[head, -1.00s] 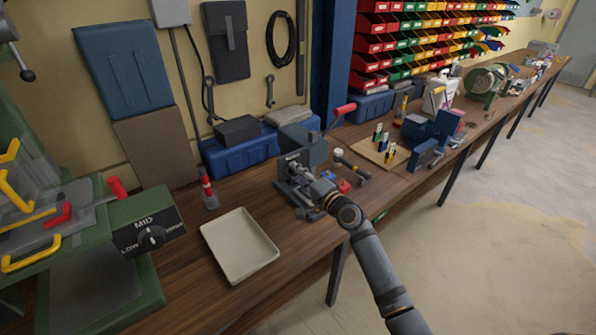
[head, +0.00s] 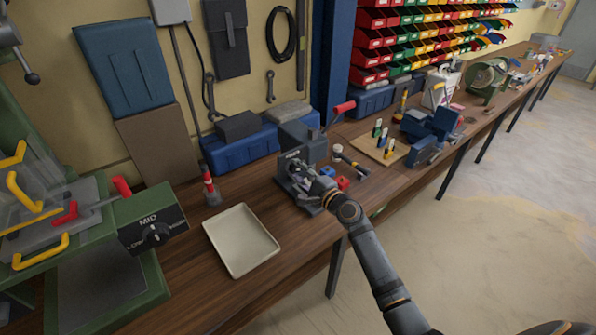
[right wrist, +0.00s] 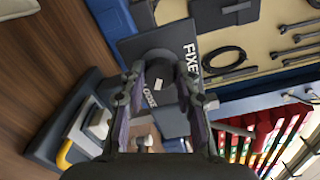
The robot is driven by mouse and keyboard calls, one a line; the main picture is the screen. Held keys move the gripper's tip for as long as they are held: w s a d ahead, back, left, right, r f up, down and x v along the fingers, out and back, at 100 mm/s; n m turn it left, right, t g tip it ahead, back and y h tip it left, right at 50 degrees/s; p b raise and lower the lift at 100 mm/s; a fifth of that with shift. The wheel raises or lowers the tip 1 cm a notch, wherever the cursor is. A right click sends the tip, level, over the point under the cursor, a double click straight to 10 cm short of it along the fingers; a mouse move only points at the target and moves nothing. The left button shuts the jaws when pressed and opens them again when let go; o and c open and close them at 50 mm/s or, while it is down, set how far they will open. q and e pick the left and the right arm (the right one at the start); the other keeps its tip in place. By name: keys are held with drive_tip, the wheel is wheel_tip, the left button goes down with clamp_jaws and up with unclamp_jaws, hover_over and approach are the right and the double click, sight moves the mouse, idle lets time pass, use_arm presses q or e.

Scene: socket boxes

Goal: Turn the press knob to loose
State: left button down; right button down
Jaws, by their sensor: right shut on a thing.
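The press (head: 300,145) is a dark grey unit with a red-tipped lever, standing on the workbench. Its dark round knob (right wrist: 160,65) shows between my fingers in the right wrist view, on a dark plate (right wrist: 135,48) lettered FIXED and LOOSE. My right gripper (head: 308,177) reaches the front of the press. In the right wrist view, its two fingers (right wrist: 160,86) are shut on the knob, one on each side. The gripper hides most of the knob in the head view, and I cannot read its pointer direction. My left gripper is not in view.
An empty beige tray (head: 241,240) lies left of my right arm. A green machine (head: 105,285) with a LOW-MID-HIGH dial stands at the left. Red and blue small parts (head: 335,180) sit close right of the gripper. A blue vise (head: 432,130) stands further right.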

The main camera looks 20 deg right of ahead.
drive_tip(key=c, duration=1)
unclamp_jaws()
drive_tip(key=v, duration=1.2)
